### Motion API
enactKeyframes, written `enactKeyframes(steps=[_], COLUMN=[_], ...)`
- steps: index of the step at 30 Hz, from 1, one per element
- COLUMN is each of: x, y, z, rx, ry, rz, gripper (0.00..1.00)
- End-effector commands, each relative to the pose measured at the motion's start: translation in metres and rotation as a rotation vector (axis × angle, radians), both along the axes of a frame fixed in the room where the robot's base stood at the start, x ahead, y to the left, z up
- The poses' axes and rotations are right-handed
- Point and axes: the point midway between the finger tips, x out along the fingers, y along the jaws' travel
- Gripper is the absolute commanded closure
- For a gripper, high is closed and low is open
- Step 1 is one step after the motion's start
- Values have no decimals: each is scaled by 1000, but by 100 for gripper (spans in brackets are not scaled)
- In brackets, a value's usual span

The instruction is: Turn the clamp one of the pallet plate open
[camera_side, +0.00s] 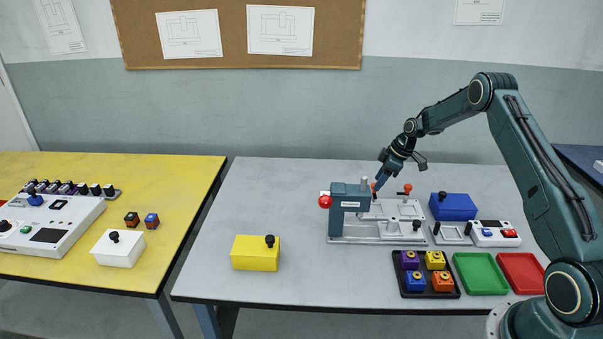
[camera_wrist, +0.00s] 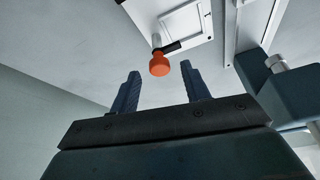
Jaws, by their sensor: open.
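The pallet plate (camera_side: 392,208) is a light plate in the grey gantry station on the grey table; part of it also shows in the wrist view (camera_wrist: 187,22). Two clamps with orange knobs stand at its back edge in the side view, one at left (camera_side: 373,187) and one at right (camera_side: 407,187). My gripper (camera_side: 379,181) points down by the left clamp. In the wrist view my gripper (camera_wrist: 160,68) is open, and an orange clamp knob (camera_wrist: 159,64) appears between its two blue fingertips, with no visible contact. I cannot tell the knob's depth there.
The gantry head (camera_side: 350,197) with its red ball (camera_side: 325,202) stands close left of my gripper. A blue box (camera_side: 453,207) stands to the right. A black parts tray (camera_side: 426,286), green tray (camera_side: 480,274) and yellow box (camera_side: 255,254) lie in front. The table's left rear is clear.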

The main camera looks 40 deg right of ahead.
Motion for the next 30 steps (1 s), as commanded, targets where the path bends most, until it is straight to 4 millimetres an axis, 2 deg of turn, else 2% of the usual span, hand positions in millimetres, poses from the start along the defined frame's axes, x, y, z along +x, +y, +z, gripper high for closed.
enactKeyframes(steps=[6, 14, 21, 30], x=[4, 4, 3, 3], y=[2, 2, 2, 3], z=[-9, -9, -9, -9], rx=[-1, -1, -1, 0], ry=[-2, -2, -1, 0], rz=[0, 1, 1, -19], gripper=[53, 53, 98, 98])
